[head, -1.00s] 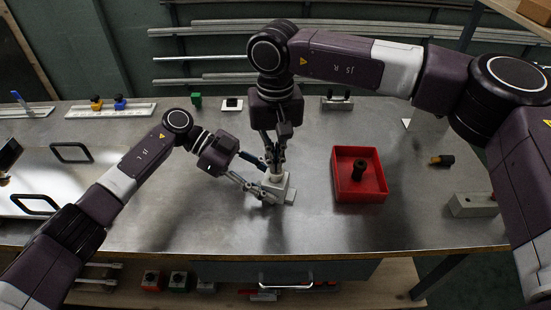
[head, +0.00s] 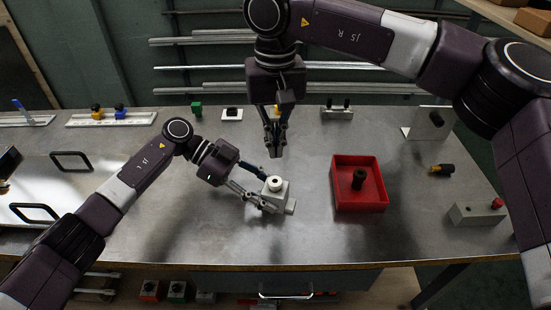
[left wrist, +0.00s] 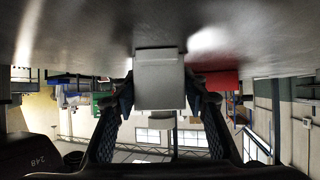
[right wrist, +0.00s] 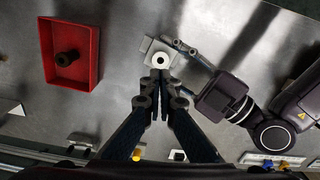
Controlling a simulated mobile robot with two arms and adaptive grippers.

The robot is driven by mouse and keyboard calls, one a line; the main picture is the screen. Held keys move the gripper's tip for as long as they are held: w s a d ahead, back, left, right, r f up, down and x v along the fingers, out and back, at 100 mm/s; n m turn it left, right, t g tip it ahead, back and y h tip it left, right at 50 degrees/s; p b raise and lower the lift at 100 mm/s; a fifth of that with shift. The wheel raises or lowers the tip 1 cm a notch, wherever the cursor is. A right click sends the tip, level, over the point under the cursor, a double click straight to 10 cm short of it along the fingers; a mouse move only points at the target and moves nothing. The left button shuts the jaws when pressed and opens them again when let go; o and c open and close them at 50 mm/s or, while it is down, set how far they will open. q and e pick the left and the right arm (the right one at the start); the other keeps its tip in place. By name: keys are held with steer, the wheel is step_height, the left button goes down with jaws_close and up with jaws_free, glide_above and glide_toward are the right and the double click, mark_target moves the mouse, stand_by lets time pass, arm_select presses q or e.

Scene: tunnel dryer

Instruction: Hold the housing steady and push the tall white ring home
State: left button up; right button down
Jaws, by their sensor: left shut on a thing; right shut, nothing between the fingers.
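The housing (head: 280,197) is a pale grey-white block on a flat foot, standing on the metal bench. The white ring (head: 274,184), with a dark hole, sits upright on its top and shows a short collar above it; how deep it sits is unclear. My left gripper (head: 267,199) is shut on the housing from the left; the left wrist view shows the housing (left wrist: 159,82) between both fingers. My right gripper (head: 275,152) is shut and empty, raised clear of the ring. The right wrist view shows the ring (right wrist: 160,59) just beyond its closed fingertips (right wrist: 160,78).
A red tray (head: 345,207) holding a dark cylindrical part (head: 359,179) stands right of the housing. A grey block with a red knob (head: 497,204) and a yellow-black piece (head: 441,169) lie farther right. Bench in front of the housing is clear.

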step_height(320, 180, up, 7)
steer(key=shift+f, duration=0.15)
arm_select(q)
steer(key=o, duration=1.2)
steer(key=shift+c, duration=0.2)
